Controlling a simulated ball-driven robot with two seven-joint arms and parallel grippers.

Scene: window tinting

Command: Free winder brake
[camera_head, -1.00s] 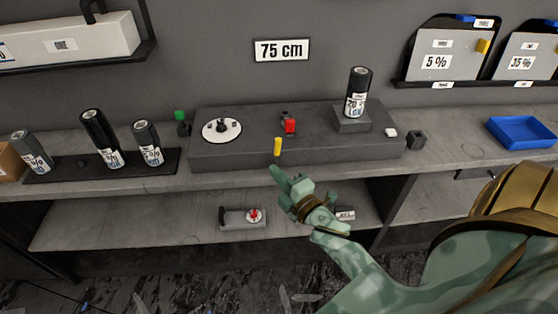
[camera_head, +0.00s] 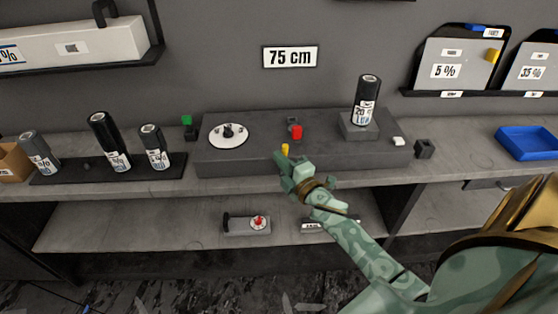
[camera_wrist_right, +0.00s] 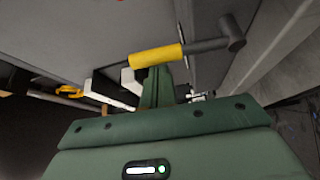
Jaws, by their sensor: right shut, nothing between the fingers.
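The winder is a long dark grey block (camera_head: 245,158) on the worktop. It carries a white dial (camera_head: 228,136), a red part (camera_head: 296,132) and a black film roll (camera_head: 367,98) on a raised grey seat. A yellow grip (camera_head: 285,149) stands at its front edge; in the right wrist view the yellow grip (camera_wrist_right: 156,56) sits on a dark grey lever. My right gripper (camera_head: 284,163) is shut and empty, its tips right at the grip and hiding its lower part. I cannot tell whether they touch. My left gripper is out of view.
Several film rolls (camera_head: 108,140) stand on a black tray at left. A grey device with a red knob (camera_head: 258,222) lies on the lower shelf. A blue tray (camera_head: 528,142) is at right. A "75 cm" sign (camera_head: 290,57) hangs on the wall.

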